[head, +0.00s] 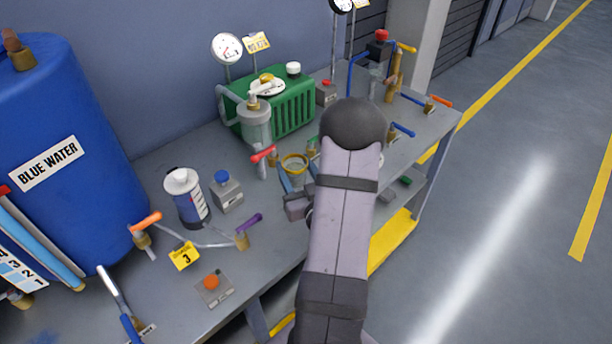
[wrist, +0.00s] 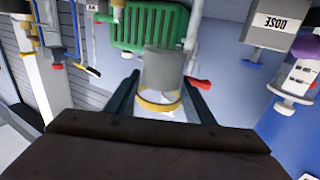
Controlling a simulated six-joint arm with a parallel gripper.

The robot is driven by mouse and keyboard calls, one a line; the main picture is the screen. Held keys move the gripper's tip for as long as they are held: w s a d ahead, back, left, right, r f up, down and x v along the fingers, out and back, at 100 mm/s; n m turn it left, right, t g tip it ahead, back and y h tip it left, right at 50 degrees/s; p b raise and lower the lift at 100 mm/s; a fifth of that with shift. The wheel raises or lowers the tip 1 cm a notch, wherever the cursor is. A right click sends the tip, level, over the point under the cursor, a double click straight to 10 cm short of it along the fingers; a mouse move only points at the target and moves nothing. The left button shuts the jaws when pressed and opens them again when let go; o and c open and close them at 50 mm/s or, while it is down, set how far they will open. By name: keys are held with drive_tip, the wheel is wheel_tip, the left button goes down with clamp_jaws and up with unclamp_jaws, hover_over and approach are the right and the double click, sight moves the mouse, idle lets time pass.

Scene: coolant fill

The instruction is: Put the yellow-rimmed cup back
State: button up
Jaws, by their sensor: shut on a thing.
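The yellow-rimmed cup (head: 294,162) is near the middle of the bench in the head view, below the clear canister. In the wrist view its yellow rim (wrist: 158,105) lies between the two dark fingers. My gripper (head: 298,184) is shut on the cup, with one finger on each side; the fingers also show in the wrist view (wrist: 160,98). My forearm comes in from the lower right and covers part of the bench beside the cup. I cannot tell whether the cup's base touches the bench.
Behind the cup stand the canister (head: 256,125), a red-handled valve (head: 263,155) and a green radiator box (head: 290,105). To the left are a white-capped bottle (head: 187,198), a blue-capped box (head: 226,191) and a blue tank (head: 60,130). Valves and a red-topped pump (head: 379,48) stand at the right.

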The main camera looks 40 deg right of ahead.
drive_tip(key=s+d+r+m+g+h+b, duration=0.1)
drive_tip(key=s+d+r+h+b, duration=0.1)
drive_tip(key=s+d+b, duration=0.3)
drive_tip(key=s+d+r+m+g+h+b, duration=0.1)
drive_tip(key=s+d+r+b, duration=0.1)
drive_tip(key=s+d+b, duration=0.45)
drive_tip(key=w+f+n+t+y+p, duration=0.1)
drive_tip(key=w+f+n+t+y, duration=0.1)
drive_tip(key=w+f, duration=0.4)
drive_tip(key=shift+d+f+y+p, duration=0.2)
drive_tip(key=shift+f+y+p, duration=0.3)
drive_tip(key=shift+f, duration=1.2)
drive_tip(key=shift+w+f, duration=0.1)
drive_tip(key=shift+f, duration=2)
